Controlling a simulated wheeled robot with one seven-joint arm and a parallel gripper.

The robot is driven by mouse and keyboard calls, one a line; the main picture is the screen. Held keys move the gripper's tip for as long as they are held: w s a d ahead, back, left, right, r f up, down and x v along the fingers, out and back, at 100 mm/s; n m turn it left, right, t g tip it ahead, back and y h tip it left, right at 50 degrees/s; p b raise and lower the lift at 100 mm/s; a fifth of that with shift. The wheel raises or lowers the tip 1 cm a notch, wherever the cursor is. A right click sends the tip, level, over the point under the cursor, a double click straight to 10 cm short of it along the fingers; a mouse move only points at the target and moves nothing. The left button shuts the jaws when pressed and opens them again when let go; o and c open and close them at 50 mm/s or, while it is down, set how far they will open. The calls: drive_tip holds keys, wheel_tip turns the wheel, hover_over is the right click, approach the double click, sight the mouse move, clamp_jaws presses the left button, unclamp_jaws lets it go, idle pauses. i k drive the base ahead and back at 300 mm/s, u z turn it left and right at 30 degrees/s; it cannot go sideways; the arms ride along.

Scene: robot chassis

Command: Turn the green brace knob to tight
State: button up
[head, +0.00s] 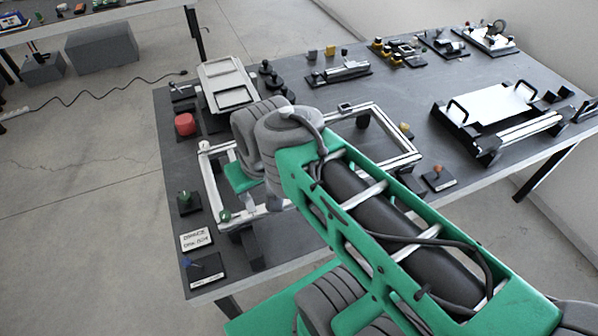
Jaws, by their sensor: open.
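A green knob (185,197) stands on a small black base at the table's left edge, just behind a white card that seems to read "BRACE". Another green knob (224,215) sits at the near left corner of a silver frame (208,178). I cannot tell for sure which one is the brace knob, nor read either knob's setting. My gripper (262,202) is small and partly hidden below my grey wrist, over the frame's left part. It is open, to the right of both green knobs, and appears apart from them.
The white card (196,240) and a blue-knobbed black base (204,270) lie at the near left corner. A red button (185,124) and a pale tray (226,84) stand behind. An orange-knobbed base (438,179) is at the right. My arm hides the table's middle.

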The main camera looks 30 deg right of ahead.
sight(225, 216)
drive_tip(key=z, duration=1.4)
drive_tip(key=k, duration=0.85)
drive_tip(key=u, duration=1.1)
drive_tip(key=i, duration=0.5)
